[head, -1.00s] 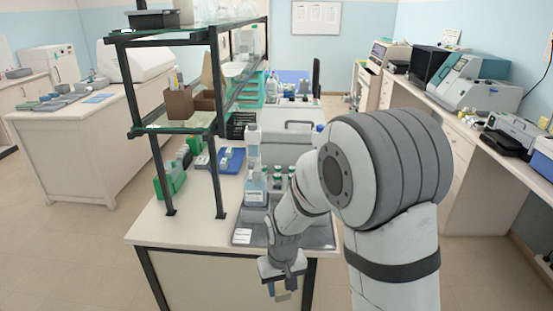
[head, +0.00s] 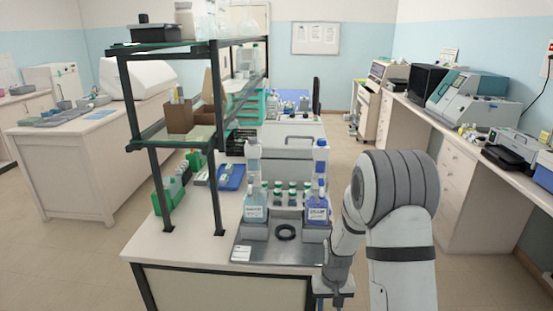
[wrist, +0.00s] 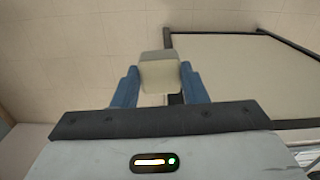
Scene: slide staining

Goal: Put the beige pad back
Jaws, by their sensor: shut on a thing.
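The beige pad (wrist: 160,75) is a small pale block in the wrist view. My gripper (wrist: 159,86) is shut on it, with one blue finger on each side and the block's end standing out past the fingertips. In the head view my wrist hangs down at the bottom, beside the bench's front right corner, and the pad is not visible there. A grey tray (head: 262,254) lies on the bench near its front edge. A black ring (head: 285,232) lies on it.
Two labelled bottles (head: 255,207) (head: 317,209) stand at the tray's left and right. Small green-capped bottles stand between and behind them. The shelf frame (head: 213,140) rises at the bench's left. The floor right of the bench is open.

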